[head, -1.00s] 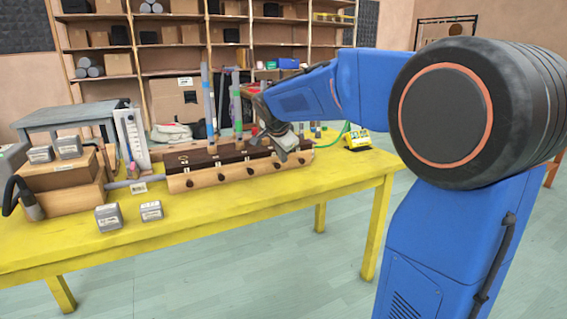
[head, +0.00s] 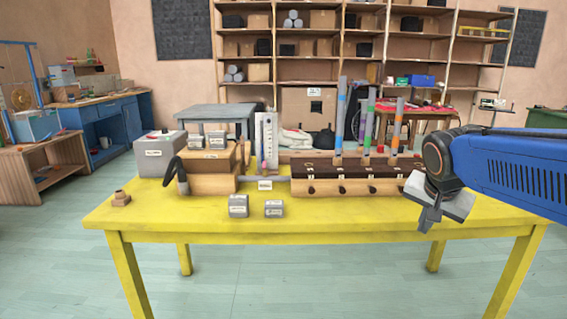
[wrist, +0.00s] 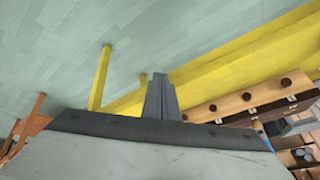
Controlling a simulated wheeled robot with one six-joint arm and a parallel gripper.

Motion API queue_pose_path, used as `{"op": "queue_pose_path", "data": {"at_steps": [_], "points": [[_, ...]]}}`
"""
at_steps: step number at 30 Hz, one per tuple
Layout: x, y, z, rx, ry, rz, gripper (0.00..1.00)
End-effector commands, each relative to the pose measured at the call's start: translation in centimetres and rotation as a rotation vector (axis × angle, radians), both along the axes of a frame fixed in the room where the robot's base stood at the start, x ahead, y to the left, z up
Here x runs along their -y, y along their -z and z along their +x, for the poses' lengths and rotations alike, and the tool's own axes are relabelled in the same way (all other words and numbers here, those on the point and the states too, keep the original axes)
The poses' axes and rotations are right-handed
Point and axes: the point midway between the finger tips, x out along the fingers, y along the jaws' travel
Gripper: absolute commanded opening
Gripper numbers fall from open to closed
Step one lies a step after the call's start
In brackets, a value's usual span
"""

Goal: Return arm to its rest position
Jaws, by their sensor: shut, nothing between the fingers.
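My gripper (head: 430,218) is at the right in the head view, in front of the right end of the wooden pipe chest and near the front of the yellow table (head: 330,222). Its fingers point down and are shut with nothing between them. In the wrist view the shut fingers (wrist: 162,98) stand out against the floor and the table's edge. My blue arm reaches in from the right edge of the head view.
The wooden chest (head: 345,188) carries several upright tubes. Left of it are wooden boxes (head: 208,185), two small grey blocks (head: 238,206) in front, and a grey box (head: 160,155). The table's front strip is mostly clear. Shelves (head: 330,70) stand behind.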

Motion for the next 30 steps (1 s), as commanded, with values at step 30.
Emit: {"op": "queue_pose_path", "data": {"at_steps": [30], "points": [[-5.5, 10.8, -19.8, -0.131, -0.729, -0.137, 0.00]]}}
